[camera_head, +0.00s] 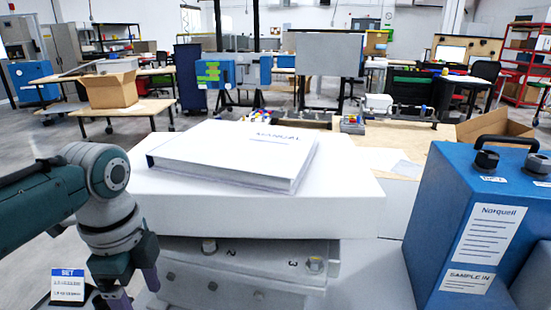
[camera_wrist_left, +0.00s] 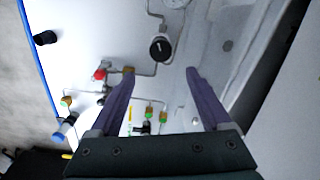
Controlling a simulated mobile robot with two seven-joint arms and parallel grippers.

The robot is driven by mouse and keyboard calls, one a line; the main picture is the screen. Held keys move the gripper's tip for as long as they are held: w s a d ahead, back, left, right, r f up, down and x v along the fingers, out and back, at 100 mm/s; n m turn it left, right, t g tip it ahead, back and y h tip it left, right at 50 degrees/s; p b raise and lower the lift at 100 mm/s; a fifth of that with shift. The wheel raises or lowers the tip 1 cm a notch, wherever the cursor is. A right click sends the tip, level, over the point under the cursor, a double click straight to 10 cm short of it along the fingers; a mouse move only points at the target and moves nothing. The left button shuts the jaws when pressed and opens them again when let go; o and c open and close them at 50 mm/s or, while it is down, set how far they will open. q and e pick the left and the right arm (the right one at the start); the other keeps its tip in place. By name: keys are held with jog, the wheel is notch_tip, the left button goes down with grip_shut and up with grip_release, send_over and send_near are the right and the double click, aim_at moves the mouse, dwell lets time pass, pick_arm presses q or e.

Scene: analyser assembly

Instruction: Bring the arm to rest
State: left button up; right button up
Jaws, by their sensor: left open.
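My left arm comes in from the left in the head view, bent at the elbow, with its gripper (camera_head: 128,296) pointing down at the lower edge, left of the white analyser body. In the left wrist view the two purple fingers of this gripper (camera_wrist_left: 160,72) are spread apart with nothing between them. Beyond them lies a white panel (camera_wrist_left: 85,30) with a black knob (camera_wrist_left: 160,48), a red valve (camera_wrist_left: 101,74), thin tubing and green-orange fittings (camera_wrist_left: 149,111). I cannot tell how far the fingertips are from the panel. My right gripper is in neither view.
A thick white manual (camera_head: 235,155) lies on the white cover (camera_head: 345,200) in front of me. A blue Norquell box (camera_head: 440,220) with a black handle stands at the right. A small SET sign (camera_head: 68,285) stands at lower left. Workbenches fill the background.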

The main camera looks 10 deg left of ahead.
pick_arm(q)
jog(key=s+d+f+n+t, duration=0.15)
jog(key=s+d+n, duration=0.3)
jog(key=s, duration=0.45)
jog(key=s+r+n+t, duration=0.2)
jog(key=s+r+n, duration=0.65)
jog(key=s, duration=0.25)
notch_tip(320, 180, up, 34)
jog(key=p, duration=3.4)
jog(key=shift+d+n, duration=0.2)
jog(key=shift+n, duration=0.2)
jog(key=shift+s, duration=0.1)
